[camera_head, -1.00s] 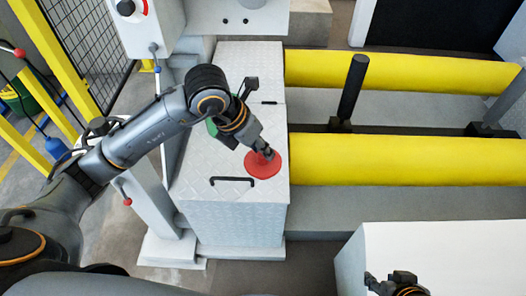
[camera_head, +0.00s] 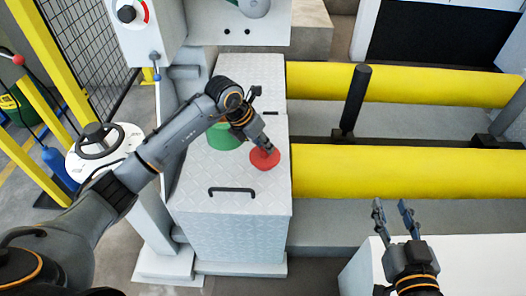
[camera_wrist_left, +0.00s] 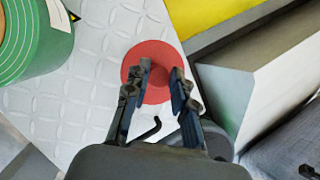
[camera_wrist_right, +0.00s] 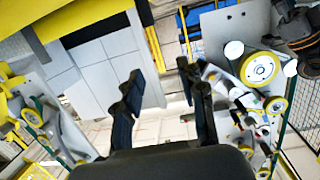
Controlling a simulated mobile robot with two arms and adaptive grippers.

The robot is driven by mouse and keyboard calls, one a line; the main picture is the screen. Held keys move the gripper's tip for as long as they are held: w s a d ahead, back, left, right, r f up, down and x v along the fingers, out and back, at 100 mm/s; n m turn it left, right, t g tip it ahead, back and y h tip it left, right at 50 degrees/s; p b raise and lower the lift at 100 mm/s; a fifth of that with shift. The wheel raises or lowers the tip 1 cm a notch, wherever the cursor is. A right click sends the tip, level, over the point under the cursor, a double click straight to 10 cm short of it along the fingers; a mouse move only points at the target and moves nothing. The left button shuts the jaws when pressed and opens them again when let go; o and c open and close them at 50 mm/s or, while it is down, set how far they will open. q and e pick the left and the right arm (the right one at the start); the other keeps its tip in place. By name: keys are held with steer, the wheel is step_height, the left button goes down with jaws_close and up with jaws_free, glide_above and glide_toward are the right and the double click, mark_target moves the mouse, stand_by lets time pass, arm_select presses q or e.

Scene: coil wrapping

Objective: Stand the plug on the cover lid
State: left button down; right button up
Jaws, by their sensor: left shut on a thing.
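The red plug (camera_head: 265,160) has a round red disc. It is over the front part of the grey diamond-plate cover lid (camera_head: 205,178), near the lid's right edge. My left gripper (camera_head: 270,148) is shut on the plug from above. In the left wrist view the red disc (camera_wrist_left: 131,68) shows around and beyond the fingers (camera_wrist_left: 160,88). Whether the disc touches the lid cannot be told for certain. My right gripper (camera_head: 393,208) is open and empty above the white surface; its spread fingers also show in the right wrist view (camera_wrist_right: 160,95).
A black handle (camera_head: 231,191) lies in front of the plug. Yellow rollers (camera_head: 390,172) run right of the lid, with a black upright post (camera_head: 352,100). A white block (camera_head: 365,268) stands at front right.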

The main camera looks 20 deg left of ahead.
mark_target(265, 156)
arm_select(q)
steer(key=shift+f+b, duration=0.35)
steer(key=shift+f, duration=0.95)
arm_select(e)
steer(key=shift+w+a+r+t+y, duration=0.15)
steer(key=shift+r+t, duration=0.3)
steer(key=shift+r, duration=0.3)
steer(key=shift+w+a+r+t+y, duration=0.1)
steer(key=shift+r+t+y, duration=0.1)
steer(key=shift+r+t, duration=0.35)
steer(key=shift+w+a+r+t+y, duration=0.15)
steer(key=shift+r+t, duration=0.15)
steer(key=shift+r, duration=0.6)
arm_select(q)
steer(key=shift+f, duration=0.1)
arm_select(e)
steer(key=shift+s, duration=0.1)
arm_select(q)
steer(key=c, duration=1.1)
jaws_free()
arm_select(e)
steer(key=shift+r, duration=0.2)
